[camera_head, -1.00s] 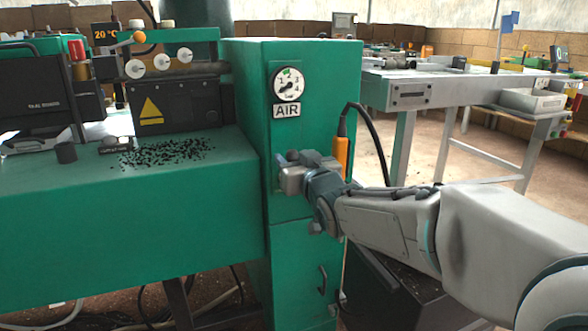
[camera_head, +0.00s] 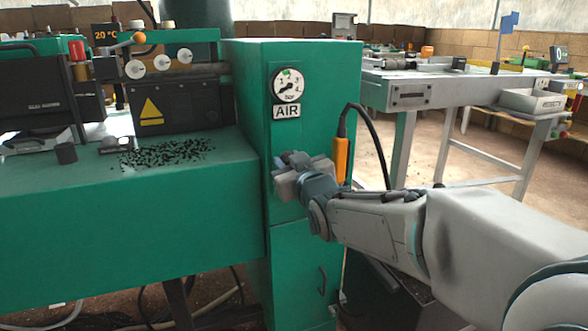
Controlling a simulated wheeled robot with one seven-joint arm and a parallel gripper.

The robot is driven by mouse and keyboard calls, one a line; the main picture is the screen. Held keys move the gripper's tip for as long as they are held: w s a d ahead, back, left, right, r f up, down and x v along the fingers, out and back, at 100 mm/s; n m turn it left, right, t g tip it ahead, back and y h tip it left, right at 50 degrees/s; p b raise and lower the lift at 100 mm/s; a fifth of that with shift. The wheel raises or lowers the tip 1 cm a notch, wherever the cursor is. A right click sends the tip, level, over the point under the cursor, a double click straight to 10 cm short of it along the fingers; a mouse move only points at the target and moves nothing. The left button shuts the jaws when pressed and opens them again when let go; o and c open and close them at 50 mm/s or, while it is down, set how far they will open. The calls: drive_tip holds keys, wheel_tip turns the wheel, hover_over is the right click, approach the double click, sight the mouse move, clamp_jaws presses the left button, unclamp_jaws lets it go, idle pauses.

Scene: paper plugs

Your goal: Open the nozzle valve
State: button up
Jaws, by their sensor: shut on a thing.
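My gripper (camera_head: 282,180) is at the front face of the green cabinet (camera_head: 312,128), below the pressure gauge (camera_head: 286,85) and the AIR label (camera_head: 286,112). It is shut on the nozzle valve, which is mostly hidden behind the fingers and wrist. I cannot make out the valve's handle or its angle. The orange air nozzle (camera_head: 342,160) hangs on the cabinet's right side, just right of and above my wrist, with a black hose (camera_head: 373,130) looping from it.
A green machine bed (camera_head: 120,230) with scattered black bits (camera_head: 165,153) stands to the left. A grey metal table (camera_head: 440,88) stands behind on the right. The cabinet's lower door has a handle (camera_head: 322,280). Open floor shows between the cabinet and the grey table.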

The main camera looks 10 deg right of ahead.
drive_tip(key=shift+a+f+n, duration=0.15)
drive_tip(key=shift+a+n, duration=0.1)
drive_tip(key=shift+n, duration=0.25)
drive_tip(key=shift+s+a+f+n, duration=0.1)
drive_tip(key=shift+a+f+n, duration=0.1)
drive_tip(key=shift+a+n, duration=0.4)
drive_tip(key=shift+s+a+f+n, duration=0.1)
drive_tip(key=shift+a+f+n, duration=0.05)
drive_tip(key=shift+n, duration=0.75)
drive_tip(key=shift+a+f+n, duration=0.3)
drive_tip(key=shift+a+n, duration=0.05)
drive_tip(key=shift+n, duration=0.4)
drive_tip(key=shift+a+f+n, duration=0.25)
drive_tip(key=shift+a+n, duration=0.05)
drive_tip(key=shift+n, duration=0.45)
